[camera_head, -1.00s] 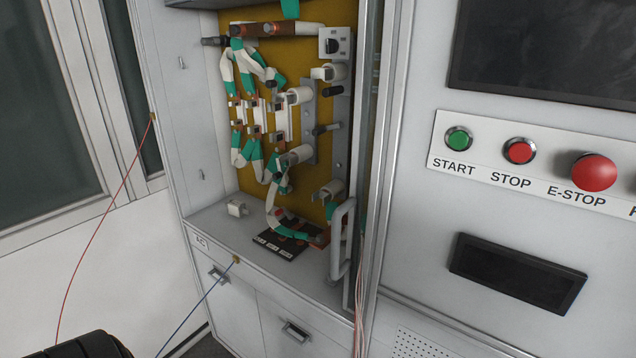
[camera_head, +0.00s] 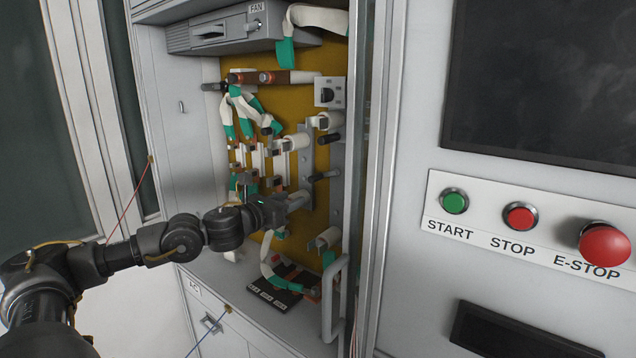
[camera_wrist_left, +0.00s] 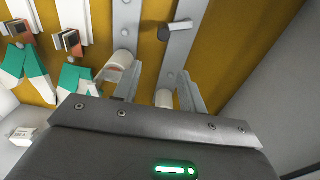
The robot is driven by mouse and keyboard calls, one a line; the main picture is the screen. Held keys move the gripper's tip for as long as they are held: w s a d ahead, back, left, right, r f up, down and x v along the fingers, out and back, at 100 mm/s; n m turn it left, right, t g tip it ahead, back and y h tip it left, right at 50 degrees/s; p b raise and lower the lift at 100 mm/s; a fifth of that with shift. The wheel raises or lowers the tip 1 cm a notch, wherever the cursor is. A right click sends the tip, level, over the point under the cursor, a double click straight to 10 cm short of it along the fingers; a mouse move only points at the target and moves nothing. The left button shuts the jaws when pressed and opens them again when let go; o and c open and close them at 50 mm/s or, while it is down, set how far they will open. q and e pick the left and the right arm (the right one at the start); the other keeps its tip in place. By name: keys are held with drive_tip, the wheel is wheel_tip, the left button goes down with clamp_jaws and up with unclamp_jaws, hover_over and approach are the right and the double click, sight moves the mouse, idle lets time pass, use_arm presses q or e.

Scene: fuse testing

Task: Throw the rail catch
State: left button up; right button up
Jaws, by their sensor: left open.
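On the grey rail (camera_head: 338,195) at the cabinet's right is a short lever with a dark end (camera_head: 322,177), sticking out to the left. It looks like the rail catch, though no label confirms this. It also shows in the left wrist view (camera_wrist_left: 172,31), above and beyond the fingers. My left gripper (camera_head: 298,201) is inside the cabinet, just below and left of that lever, apart from it. In the wrist view its two fingers (camera_wrist_left: 158,88) are open, with a white cylindrical fitting (camera_wrist_left: 165,98) showing between them. My right gripper is not in view.
White fittings, fuses and green-tipped straps (camera_head: 240,115) crowd the yellow back panel. A grey fan unit (camera_head: 225,30) hangs above. A door handle (camera_head: 330,300) stands at the front right. Cords run at the left. The START (camera_head: 454,201), STOP and E-STOP (camera_head: 604,244) buttons are outside, right.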

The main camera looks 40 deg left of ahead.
sight(310, 179)
use_arm(q)
drive_tip(key=shift+m, duration=0.7)
drive_tip(key=w+r+p, duration=0.1)
drive_tip(key=w+p, duration=0.1)
drive_tip(key=w, duration=0.1)
drive_tip(key=w+r+p, duration=0.1)
drive_tip(key=w+p, duration=0.1)
drive_tip(key=w, duration=0.1)
drive_tip(key=w+p, duration=0.3)
drive_tip(key=shift+w+a+r, duration=0.15)
drive_tip(key=shift+a+r, duration=0.05)
drive_tip(key=shift+r, duration=0.2)
drive_tip(key=shift+w+f, duration=0.1)
drive_tip(key=shift+w, duration=0.6)
drive_tip(key=shift+f, duration=0.1)
clamp_jaws()
